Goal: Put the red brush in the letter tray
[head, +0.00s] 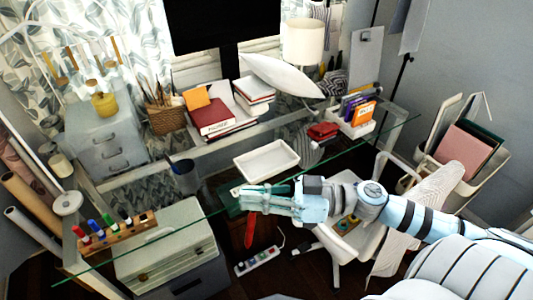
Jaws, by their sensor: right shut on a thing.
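The red brush (249,232) hangs down below my right gripper (246,191), which is shut on it near the front edge of the glass desk. My gripper's fingers hide the upper part of the brush. The letter tray (290,166) is a shallow white rectangular tray on the glass. It looks empty. It lies just beyond my right gripper, up and slightly right in the picture. My left gripper is not in view.
A dark cup (184,178) stands left of the tray. A rack of colored markers (118,234) is at the front left. Red books (215,117) and a wicker basket (166,120) stand farther back. A white chair (345,240) is below the desk edge.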

